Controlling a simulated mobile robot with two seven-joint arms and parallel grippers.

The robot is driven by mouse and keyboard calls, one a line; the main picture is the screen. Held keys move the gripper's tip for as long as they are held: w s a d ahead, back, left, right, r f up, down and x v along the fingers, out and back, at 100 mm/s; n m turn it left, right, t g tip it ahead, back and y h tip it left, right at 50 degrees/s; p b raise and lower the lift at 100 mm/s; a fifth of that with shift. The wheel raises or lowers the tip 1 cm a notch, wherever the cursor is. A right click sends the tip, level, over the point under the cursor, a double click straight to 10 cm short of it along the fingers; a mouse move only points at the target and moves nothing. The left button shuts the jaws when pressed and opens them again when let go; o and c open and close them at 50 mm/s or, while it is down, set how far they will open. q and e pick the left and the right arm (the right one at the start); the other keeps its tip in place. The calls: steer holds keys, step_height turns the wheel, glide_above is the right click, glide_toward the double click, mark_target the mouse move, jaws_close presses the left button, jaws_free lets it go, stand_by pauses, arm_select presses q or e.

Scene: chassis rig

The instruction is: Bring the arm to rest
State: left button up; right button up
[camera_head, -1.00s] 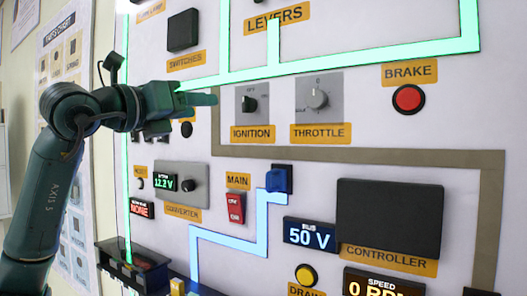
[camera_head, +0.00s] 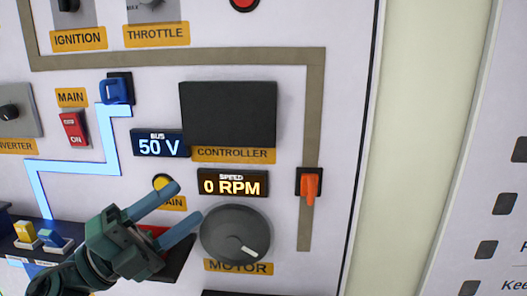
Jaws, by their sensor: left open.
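My left gripper (camera_head: 178,215) shows at the lower left of the middle, its two blue-grey fingers spread apart and pointing up and right. It is open and nothing shows between the fingers. It is in front of the panel, left of the grey round motor (camera_head: 236,234), and partly covers the drain label and the yellow button (camera_head: 163,182). I cannot tell whether it touches the panel. The lower part of the arm is cut off by the picture's edge. My right gripper is not in view.
The panel carries a red main switch (camera_head: 73,128), a blue connector (camera_head: 116,90), a black controller (camera_head: 228,114) and an orange lever (camera_head: 310,187) at right.

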arm_select(q)
steer(key=s+a+f+n+t+y, duration=0.15)
steer(key=f+n+t+y, duration=0.25)
steer(key=f+n+y, duration=0.6)
steer(key=s+a+f+n+t+y, duration=0.1)
steer(key=s+f+n+t+y, duration=0.25)
steer(key=f+n, duration=0.7)
steer(key=s+d+f+n+g+y+p, duration=0.1)
steer(key=s+f+n+g+y+p, duration=0.2)
steer(key=s+n+g+p, duration=0.5)
steer(key=shift+f+p, duration=0.8)
steer(key=shift+p, duration=3.85)
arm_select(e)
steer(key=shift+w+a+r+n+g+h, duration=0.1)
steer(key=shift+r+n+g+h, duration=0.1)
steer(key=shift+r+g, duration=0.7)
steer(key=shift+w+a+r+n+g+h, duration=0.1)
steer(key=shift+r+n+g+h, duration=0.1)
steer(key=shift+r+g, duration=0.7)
arm_select(q)
steer(key=shift+d, duration=0.1)
